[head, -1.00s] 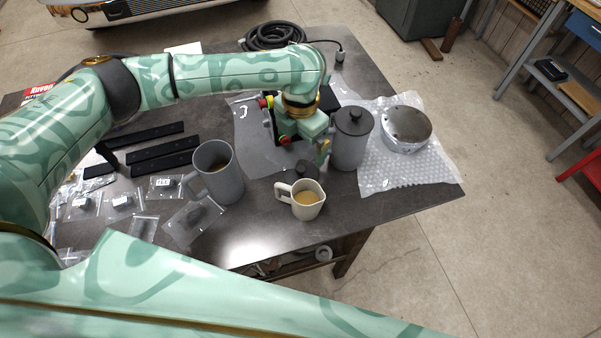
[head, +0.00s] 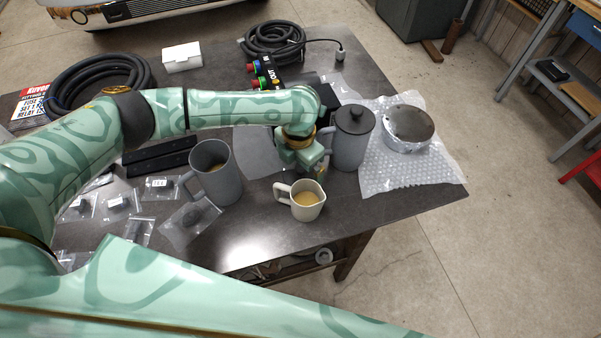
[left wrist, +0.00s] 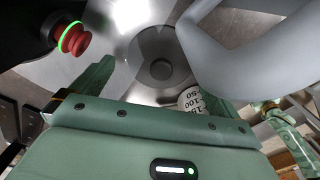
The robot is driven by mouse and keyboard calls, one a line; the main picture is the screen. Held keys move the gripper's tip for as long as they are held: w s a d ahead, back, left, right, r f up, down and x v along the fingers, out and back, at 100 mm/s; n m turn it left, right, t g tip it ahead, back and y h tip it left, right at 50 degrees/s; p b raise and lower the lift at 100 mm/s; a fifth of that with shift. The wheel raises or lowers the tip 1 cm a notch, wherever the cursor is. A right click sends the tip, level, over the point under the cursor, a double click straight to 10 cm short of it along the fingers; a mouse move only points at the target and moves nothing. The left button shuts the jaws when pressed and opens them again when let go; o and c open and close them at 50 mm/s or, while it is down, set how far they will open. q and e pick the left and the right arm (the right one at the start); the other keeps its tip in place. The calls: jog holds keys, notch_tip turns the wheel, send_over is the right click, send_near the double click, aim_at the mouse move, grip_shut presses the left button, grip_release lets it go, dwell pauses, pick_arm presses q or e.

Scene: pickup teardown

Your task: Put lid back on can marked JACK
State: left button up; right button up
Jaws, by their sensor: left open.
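A grey can with a handle (head: 212,178) stands open at the left with brown liquid in it. A second grey can (head: 348,150) wears a black knobbed lid (head: 354,120). I cannot read a name on either. In the left wrist view a dark round lid with a knob (left wrist: 160,69) lies on the table between my fingers. In the head view my gripper hides it. My left gripper (head: 318,172) is open, low over the table beside the lidded can; its open fingers also show in the left wrist view (left wrist: 155,78). My right gripper is out of view.
A cream jug (head: 307,207) with tan liquid stands just in front of my gripper. A silver round tin (head: 405,135) sits on bubble wrap (head: 425,180) at the right. A box with coloured buttons (head: 268,80) and coiled hoses lie behind. Small bagged parts lie at the left.

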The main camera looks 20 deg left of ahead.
aim_at(299, 169)
pick_arm(q)
jog(key=shift+f, duration=0.8)
jog(key=c, duration=0.9)
jog(key=shift+r, duration=0.1)
notch_tip(299, 169, up, 18)
jog(key=p, duration=0.3)
jog(key=shift+p, duration=0.35)
